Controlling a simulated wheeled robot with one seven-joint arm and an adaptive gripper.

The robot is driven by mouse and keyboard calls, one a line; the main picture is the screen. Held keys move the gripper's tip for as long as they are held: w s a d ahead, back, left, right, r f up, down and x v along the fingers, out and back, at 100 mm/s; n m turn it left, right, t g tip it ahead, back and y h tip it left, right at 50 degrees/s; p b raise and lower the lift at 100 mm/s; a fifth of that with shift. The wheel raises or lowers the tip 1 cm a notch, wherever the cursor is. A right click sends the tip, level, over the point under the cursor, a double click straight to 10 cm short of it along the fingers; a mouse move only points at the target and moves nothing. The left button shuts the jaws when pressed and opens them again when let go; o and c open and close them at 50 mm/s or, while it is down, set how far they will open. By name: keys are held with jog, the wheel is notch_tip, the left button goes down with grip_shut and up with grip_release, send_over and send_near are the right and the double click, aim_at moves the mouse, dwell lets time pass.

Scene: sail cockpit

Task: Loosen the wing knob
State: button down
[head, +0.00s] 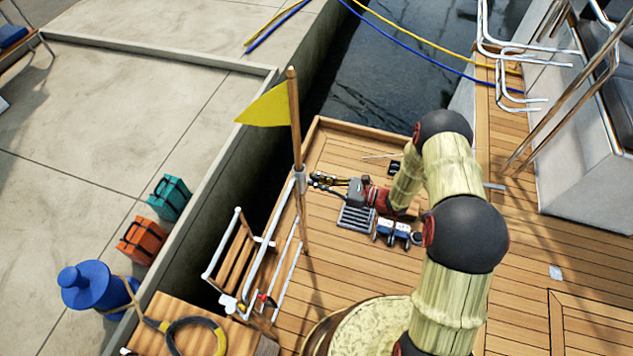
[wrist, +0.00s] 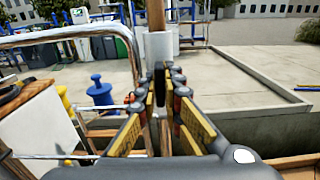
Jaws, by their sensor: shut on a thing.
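A wooden flagstaff (head: 294,120) with a yellow flag (head: 266,107) stands upright in a pale socket (head: 300,178) at the rail. The staff (wrist: 156,14) and socket (wrist: 158,46) also show in the wrist view. The wing knob (wrist: 159,82) is a thin dark upright piece in front of the socket. My gripper (wrist: 160,92) is shut on it, with a finger on each side. In the head view my gripper (head: 318,180) is beside the socket, and the knob is too small to make out.
White rails and a wooden ladder (head: 233,250) run along the deck edge below the staff. A dark grate (head: 356,217) and a blue-and-white item (head: 393,233) lie on the deck under my arm.

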jog(key=shift+n, duration=0.3)
jog(key=shift+f, duration=0.1)
jog(key=c, duration=2)
grip_release()
jog(key=shift+o, duration=0.4)
jog(key=v, duration=1.2)
